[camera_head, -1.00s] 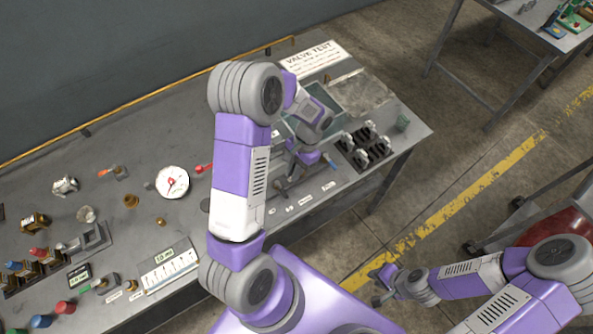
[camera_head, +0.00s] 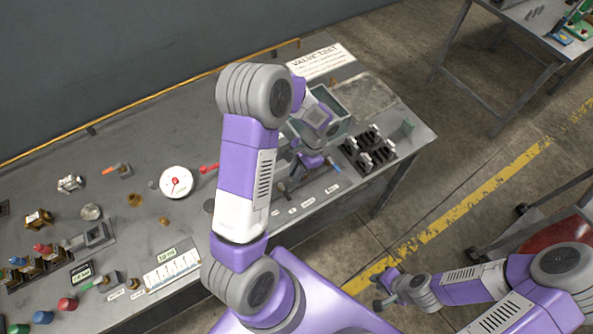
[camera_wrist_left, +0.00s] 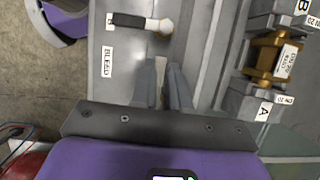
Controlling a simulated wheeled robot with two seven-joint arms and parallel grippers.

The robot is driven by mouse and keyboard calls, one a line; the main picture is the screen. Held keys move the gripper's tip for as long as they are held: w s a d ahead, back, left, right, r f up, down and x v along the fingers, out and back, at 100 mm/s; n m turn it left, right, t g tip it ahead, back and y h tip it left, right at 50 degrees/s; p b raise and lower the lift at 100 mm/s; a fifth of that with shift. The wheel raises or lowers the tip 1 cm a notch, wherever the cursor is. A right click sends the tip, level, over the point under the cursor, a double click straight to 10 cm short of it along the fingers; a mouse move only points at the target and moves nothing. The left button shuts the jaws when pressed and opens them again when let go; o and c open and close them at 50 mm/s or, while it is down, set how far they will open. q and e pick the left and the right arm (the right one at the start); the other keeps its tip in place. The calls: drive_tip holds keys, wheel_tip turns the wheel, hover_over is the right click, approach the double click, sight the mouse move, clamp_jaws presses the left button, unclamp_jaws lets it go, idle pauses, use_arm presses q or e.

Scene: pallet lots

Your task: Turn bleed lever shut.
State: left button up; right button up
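The bleed lever (camera_wrist_left: 132,20) shows at the top of the left wrist view as a black handle with a pale, brass-toned knob at its right end. It lies crosswise above the printed BLEED label (camera_wrist_left: 108,62). In the head view the left gripper (camera_head: 287,184) is low over the bench's front strip; the arm partly hides this area, and the lever is not clear there. My right gripper (camera_head: 380,291) hangs empty off the bench, its fingers apart.
A brass DN 20 valve (camera_wrist_left: 273,55) in a grey holder marked A and B stands right of the left gripper. A black rack (camera_head: 367,150) of valves is at the bench's right end.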

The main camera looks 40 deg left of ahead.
use_arm(q)
drive_tip(key=o, duration=0.4)
drive_tip(key=shift+o, duration=0.2)
drive_tip(key=v, duration=0.7)
drive_tip(key=shift+w+r+p, duration=0.15)
drive_tip(key=shift+r+p, duration=0.15)
drive_tip(key=shift+p, duration=0.1)
